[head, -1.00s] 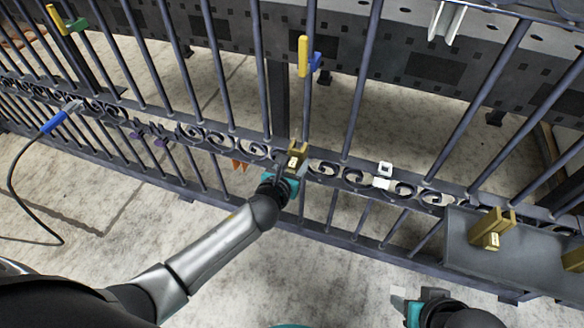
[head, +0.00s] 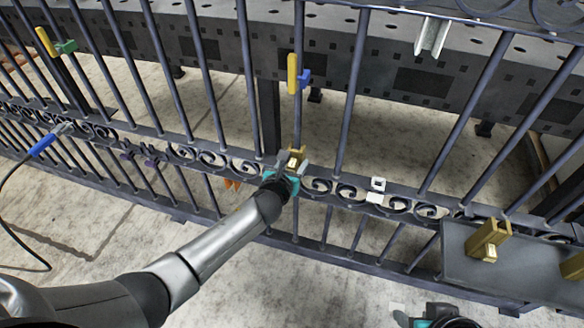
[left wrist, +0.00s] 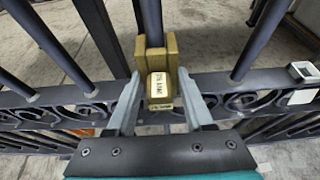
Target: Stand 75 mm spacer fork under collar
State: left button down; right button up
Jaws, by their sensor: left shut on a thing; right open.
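My left gripper (head: 287,166) is shut on a brass spacer fork (head: 296,158). In the left wrist view the fork (left wrist: 160,85) stands upright between the two grey fingers (left wrist: 160,104), at a dark vertical gate bar. Its prongs show on both sides of the bar, and the marking on its front face is too small to read surely. A yellow piece with a blue part (head: 292,75) sits higher on that bar; I cannot tell whether it is the collar. The fork's underside is hidden. My right gripper (head: 412,316) is open at the bottom edge, partly cut off.
A grey tray (head: 455,262) at the right holds brass forks (head: 486,240). The gate's scroll rail (head: 340,188) runs across at fork height. A white piece (head: 376,188) sits on it. A blue-handled tool with a cable (head: 42,144) is at the left.

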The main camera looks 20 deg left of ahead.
pick_arm(q)
jog(key=shift+w+r, duration=0.1)
jog(key=shift+w, duration=0.2)
dwell(0.4)
jog(key=shift+f, duration=0.25)
jog(key=shift+c, duration=1)
grip_release()
jog(key=shift+s+f, duration=0.1)
